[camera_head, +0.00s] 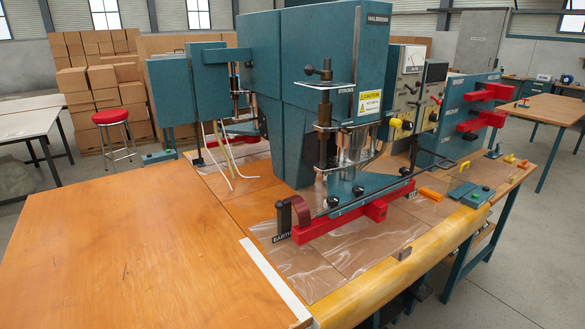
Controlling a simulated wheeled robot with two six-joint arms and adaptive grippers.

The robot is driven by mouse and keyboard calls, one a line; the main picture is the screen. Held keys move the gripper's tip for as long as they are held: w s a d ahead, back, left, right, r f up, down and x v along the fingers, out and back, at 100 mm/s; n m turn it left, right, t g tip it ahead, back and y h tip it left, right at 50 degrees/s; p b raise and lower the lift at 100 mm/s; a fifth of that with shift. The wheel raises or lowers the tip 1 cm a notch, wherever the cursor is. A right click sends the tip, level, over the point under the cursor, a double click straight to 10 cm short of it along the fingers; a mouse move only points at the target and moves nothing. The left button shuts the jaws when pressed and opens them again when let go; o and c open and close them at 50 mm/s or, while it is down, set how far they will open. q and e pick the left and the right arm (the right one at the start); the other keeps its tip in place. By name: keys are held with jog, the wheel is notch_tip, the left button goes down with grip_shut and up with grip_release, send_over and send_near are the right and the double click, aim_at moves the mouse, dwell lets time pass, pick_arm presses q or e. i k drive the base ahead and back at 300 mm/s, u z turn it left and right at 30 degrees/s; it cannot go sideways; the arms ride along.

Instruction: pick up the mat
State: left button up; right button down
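A clear, glossy plastic sheet (345,262) lies flat on the worktable around the foot of the welding machine. It may be the mat, but I cannot tell for sure. Its far part is hidden behind the machine (330,90). A red bar (340,220) of the machine sits over the sheet. Neither of my grippers is in view.
The wooden tabletop (120,250) at left is bare. A white strip (275,282) runs along its right edge. A red stool (110,118) and stacked cartons (95,75) stand behind left.

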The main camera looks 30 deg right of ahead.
aim_at(353, 247)
jog(key=z, duration=1.25)
jog(key=k, duration=0.3)
jog(key=z, duration=1.85)
jog(key=i, duration=2)
jog(key=u, duration=1.05)
jog(key=i, duration=0.75)
jog(key=u, duration=0.85)
